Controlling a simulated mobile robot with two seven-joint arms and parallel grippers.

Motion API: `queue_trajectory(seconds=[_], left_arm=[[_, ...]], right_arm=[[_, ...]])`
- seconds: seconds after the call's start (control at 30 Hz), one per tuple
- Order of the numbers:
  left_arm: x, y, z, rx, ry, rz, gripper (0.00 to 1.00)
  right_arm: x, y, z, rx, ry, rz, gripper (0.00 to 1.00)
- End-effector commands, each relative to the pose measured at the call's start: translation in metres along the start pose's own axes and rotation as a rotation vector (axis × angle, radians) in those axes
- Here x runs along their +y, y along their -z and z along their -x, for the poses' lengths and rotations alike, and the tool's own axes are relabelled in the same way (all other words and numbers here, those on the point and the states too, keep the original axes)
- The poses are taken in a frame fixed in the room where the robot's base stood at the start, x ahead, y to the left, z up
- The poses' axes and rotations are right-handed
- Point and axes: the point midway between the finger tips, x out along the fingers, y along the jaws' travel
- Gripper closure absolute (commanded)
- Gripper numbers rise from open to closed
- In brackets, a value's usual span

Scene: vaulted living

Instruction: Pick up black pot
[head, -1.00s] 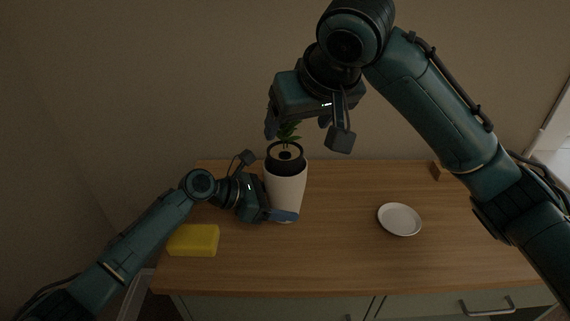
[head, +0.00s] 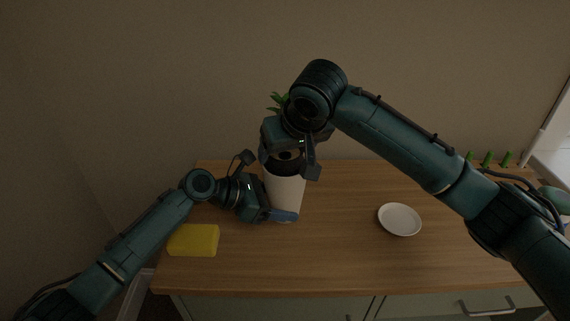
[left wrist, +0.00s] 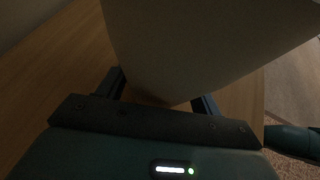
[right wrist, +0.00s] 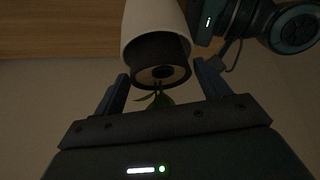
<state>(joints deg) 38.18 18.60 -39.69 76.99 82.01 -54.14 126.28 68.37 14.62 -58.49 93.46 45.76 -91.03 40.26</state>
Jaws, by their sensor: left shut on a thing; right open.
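The black pot (head: 288,166) sits in the mouth of a tall white planter (head: 286,192) on the wooden cabinet top, with a green plant (head: 278,101) growing from it. My left gripper (head: 277,214) is shut on the lower part of the white planter, which fills the left wrist view (left wrist: 200,45). My right gripper (head: 290,165) is open, pointing down over the planter and partly hiding the pot. In the right wrist view the black pot (right wrist: 160,62) and plant leaves (right wrist: 160,99) lie between the open fingers; I cannot tell whether they touch.
A yellow block (head: 194,240) lies at the left of the wooden top (head: 330,255). A white plate (head: 399,219) lies to the right, with clear wood around it. Several green items (head: 488,159) stand at the back right. A wall is behind.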

Motion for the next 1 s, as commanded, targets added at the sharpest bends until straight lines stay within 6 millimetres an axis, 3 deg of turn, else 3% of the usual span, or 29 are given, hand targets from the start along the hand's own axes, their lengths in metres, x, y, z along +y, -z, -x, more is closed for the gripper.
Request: queue_trajectory(seconds=[0.23, 0.73, 1.0], left_arm=[[0.0004, -0.0001, 0.0001, 0.000, -0.001, -0.001, 0.47], [0.0004, -0.0003, 0.0002, 0.000, -0.001, 0.000, 0.47], [0.0003, -0.0003, 0.0002, 0.000, -0.001, 0.000, 0.47]], right_arm=[[-0.0004, -0.0001, -0.0014, 0.000, 0.000, 0.001, 0.26], [-0.0005, 0.0008, -0.0002, 0.003, 0.001, 0.001, 0.66], [-0.0006, 0.0037, 0.0037, 0.005, 0.001, 0.000, 0.66]])
